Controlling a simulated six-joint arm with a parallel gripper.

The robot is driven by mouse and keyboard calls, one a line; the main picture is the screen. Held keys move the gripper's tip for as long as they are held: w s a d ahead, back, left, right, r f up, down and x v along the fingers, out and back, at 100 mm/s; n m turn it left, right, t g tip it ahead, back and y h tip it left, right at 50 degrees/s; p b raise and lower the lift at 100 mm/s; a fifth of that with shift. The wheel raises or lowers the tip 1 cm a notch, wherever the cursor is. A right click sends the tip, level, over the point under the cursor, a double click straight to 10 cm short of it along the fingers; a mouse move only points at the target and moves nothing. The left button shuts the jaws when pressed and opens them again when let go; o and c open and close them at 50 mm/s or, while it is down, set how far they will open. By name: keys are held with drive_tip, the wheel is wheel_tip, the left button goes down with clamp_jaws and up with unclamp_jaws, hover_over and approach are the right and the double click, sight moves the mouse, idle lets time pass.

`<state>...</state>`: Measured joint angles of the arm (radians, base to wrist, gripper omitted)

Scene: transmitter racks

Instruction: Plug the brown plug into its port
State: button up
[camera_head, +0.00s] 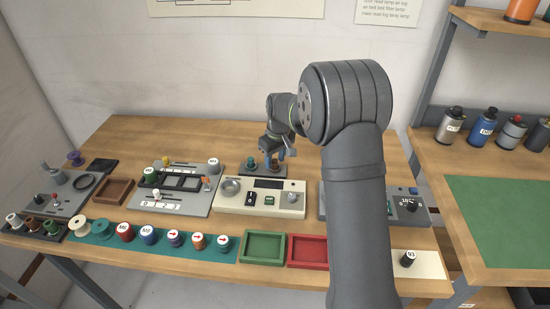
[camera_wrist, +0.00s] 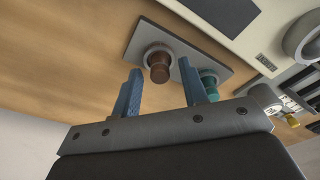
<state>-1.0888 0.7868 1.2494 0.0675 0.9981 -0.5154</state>
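A round brown plug (camera_wrist: 158,66) stands on a small grey plate (camera_wrist: 133,42) in the wrist view. A teal plug (camera_wrist: 209,84) stands beside it on the same plate, partly behind a finger. My gripper (camera_wrist: 159,72) is open with its blue fingers on either side of the brown plug in the picture. I cannot tell whether they touch it. In the head view my gripper (camera_head: 279,146) is above the plate at the back middle of the table, near the brown plug (camera_head: 273,164). Which port belongs to the brown plug is not clear from these views.
A cream panel (camera_head: 260,199) lies just in front of the plate. A grey panel with slots (camera_head: 137,203) is to its left. Green (camera_head: 263,247) and red (camera_head: 307,251) trays and several spools line the front edge. The back left table is largely clear.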

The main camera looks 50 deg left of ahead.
sight(274, 160)
wheel_tip(274, 160, up, 12)
drive_tip(key=d, duration=0.1)
drive_tip(key=shift+d+r, duration=0.15)
drive_tip(key=shift+d, duration=0.1)
idle(0.5)
drive_tip(key=f, duration=0.4)
drive_tip(key=a+f, duration=0.1)
drive_tip(key=f, duration=0.7)
drive_tip(key=shift+a+f, duration=0.2)
drive_tip(key=shift+f, duration=0.15)
wheel_tip(274, 160, up, 3)
drive_tip(key=shift+r, duration=0.55)
drive_tip(key=shift+f, duration=0.1)
